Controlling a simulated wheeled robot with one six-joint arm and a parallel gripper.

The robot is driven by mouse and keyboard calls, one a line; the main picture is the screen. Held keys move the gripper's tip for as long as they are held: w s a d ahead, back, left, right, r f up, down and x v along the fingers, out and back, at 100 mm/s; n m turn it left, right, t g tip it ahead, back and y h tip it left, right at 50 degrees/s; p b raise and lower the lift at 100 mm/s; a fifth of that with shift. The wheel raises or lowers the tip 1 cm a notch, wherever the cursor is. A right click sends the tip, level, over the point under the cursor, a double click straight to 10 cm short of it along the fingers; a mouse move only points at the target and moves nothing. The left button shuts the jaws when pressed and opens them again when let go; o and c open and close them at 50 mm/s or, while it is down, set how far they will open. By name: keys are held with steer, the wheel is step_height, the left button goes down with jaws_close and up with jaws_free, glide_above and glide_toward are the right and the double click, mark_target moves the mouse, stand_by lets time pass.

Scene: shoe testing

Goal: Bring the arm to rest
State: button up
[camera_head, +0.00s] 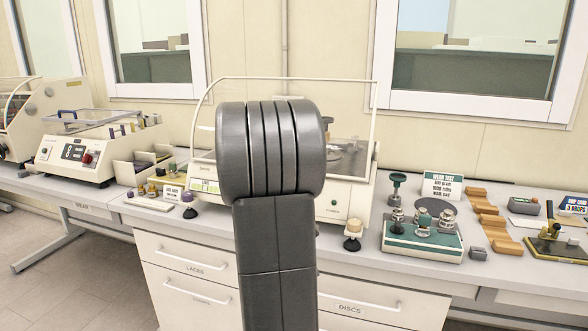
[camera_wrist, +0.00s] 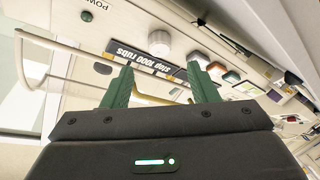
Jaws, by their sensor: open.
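In the wrist view my gripper (camera_wrist: 160,66) shows two green fingers standing well apart, with nothing between them. Behind the fingers is a cream machine front with a dark strip sign (camera_wrist: 135,55), upside down, and a round pale knob (camera_wrist: 159,42). I cannot tell how far the fingers are from it. In the head view my dark grey arm rises in the middle and hides my gripper and the centre of a cream machine (camera_head: 345,196) with a clear hood.
A long grey bench (camera_head: 355,258) with drawers runs along the wall. To the left stands a cream tester (camera_head: 75,155); to the right are a green-based weight device (camera_head: 423,238), a wear test card (camera_head: 443,186), several orange-brown blocks (camera_head: 490,222) and a brass-topped stand (camera_head: 555,246).

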steer(key=w+p, duration=0.1)
steer(key=w, duration=0.7)
steer(key=shift+w+f, duration=0.3)
steer(key=shift+f, duration=0.1)
steer(key=shift+s+d, duration=0.1)
steer(key=s+r+b, duration=0.1)
steer(key=s+b, duration=0.1)
steer(key=s, duration=1.1)
steer(key=w+p, duration=0.2)
steer(key=w, duration=1.1)
steer(key=s+a+f+m+h+p, duration=0.1)
steer(key=s+a+m+h+p, duration=0.4)
steer(key=s+m, duration=0.4)
steer(key=m+h+p, duration=0.1)
steer(key=m+p, duration=0.1)
steer(key=m, duration=0.2)
steer(key=shift+s, duration=0.2)
